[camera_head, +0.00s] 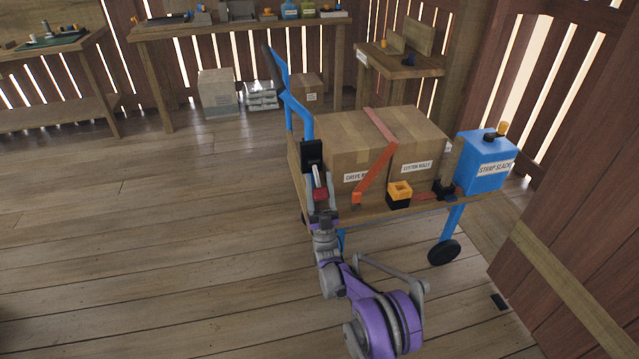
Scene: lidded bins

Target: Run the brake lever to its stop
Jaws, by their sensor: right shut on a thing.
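A cart (375,211) with a blue frame carries the brake gear on its near left corner. A black upright plate (312,153) shows there, at the foot of the blue handle. My right gripper (318,178) reaches up to this corner from below and is shut on what looks like the brake lever, just below the plate. The fingers and my arm cover most of the lever, so its angle and its stop cannot be made out. My left gripper is not in view.
Cardboard boxes (418,150) under a red strap (377,172) fill the cart. A yellow and black block (399,194) sits at its near edge, and a blue labelled bin (484,164) stands at its right end. Open floor (150,250) lies left. A wooden door (575,200) is close on the right.

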